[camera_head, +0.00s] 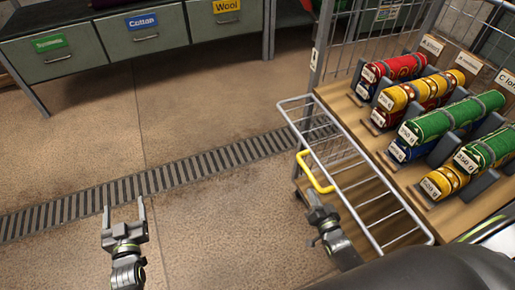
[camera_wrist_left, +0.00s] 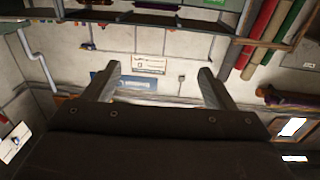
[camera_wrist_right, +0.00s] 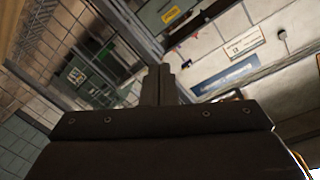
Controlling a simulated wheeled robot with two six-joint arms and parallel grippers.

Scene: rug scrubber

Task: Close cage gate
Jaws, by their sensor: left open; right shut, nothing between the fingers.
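The cage gate (camera_head: 290,104) is a grey metal frame with bars, along the front edge of the cage's wooden shelf. Its yellow handle (camera_head: 312,176) is on the side facing me. I cannot tell exactly how far the gate stands from the cage front. My right gripper (camera_head: 313,198) is shut and empty, close below the handle; I cannot tell whether it touches the handle or the gate. My left gripper (camera_head: 123,206) is open and empty over the floor, well left of the gate. The left wrist view shows its parted fingers (camera_wrist_left: 158,82); the right wrist view shows closed fingers (camera_wrist_right: 158,72).
Several rolled rugs (camera_head: 432,122) lie in holders on the wooden shelf (camera_head: 350,118). A cage post (camera_head: 319,52) stands at the shelf's far left corner. A drawer cabinet (camera_head: 140,37) is at the back left. The floor (camera_head: 225,200) around my left gripper is clear, with a drain grate (camera_head: 165,178).

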